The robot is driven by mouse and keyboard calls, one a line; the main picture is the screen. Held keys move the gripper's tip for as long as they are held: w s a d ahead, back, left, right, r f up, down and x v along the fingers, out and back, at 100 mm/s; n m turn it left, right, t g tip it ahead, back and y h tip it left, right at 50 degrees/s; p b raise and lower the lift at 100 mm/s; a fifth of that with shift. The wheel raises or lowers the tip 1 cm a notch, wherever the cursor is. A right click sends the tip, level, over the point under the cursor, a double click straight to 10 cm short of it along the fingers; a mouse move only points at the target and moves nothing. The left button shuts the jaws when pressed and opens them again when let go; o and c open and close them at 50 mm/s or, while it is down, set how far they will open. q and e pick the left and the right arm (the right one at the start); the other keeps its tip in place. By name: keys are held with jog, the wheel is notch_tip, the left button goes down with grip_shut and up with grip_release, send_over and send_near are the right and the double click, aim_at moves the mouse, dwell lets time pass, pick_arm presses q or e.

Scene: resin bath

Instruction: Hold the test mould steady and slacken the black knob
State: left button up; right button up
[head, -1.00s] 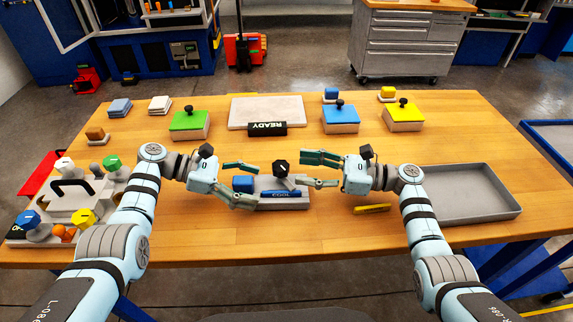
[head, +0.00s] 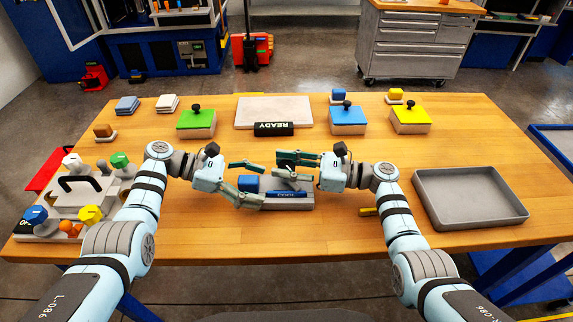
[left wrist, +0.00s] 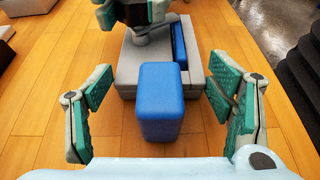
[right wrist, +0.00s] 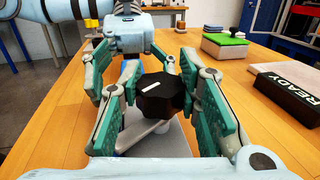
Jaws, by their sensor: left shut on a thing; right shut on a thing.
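The test mould (head: 300,205) is a grey block with a blue COOL label, lying on the table in front of me. A blue block (left wrist: 160,105) stands at its left end. My left gripper (head: 264,184) has a finger along each long side of the mould, with the fingertips at its grey body and the blue block between the fingers. The black knob (right wrist: 165,97) has a white mark and sits above a grey bar (right wrist: 150,138) on the mould. My right gripper (head: 281,164) is shut on the knob, hiding most of it in the head view.
A grey tray (head: 425,215) lies to the right, with a yellow bar (head: 368,212) left of it. A fixture with coloured knobs (head: 90,212) stands at left. Green (head: 196,122), blue (head: 348,118) and yellow (head: 411,118) lidded boxes and a READY plate (head: 272,128) stand behind.

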jog(key=shift+w+f+n+g, duration=0.1)
jog(key=shift+w+n+g, duration=0.1)
jog(key=shift+n+g, duration=0.4)
jog(key=shift+g, duration=0.3)
jog(key=shift+s, duration=0.15)
jog(key=o, duration=1.2)
jog(key=shift+c, duration=0.2)
jog(key=d, duration=0.7)
jog(key=shift+s+d, duration=0.35)
jog(key=shift+s, duration=0.05)
jog(key=shift+a, duration=0.1)
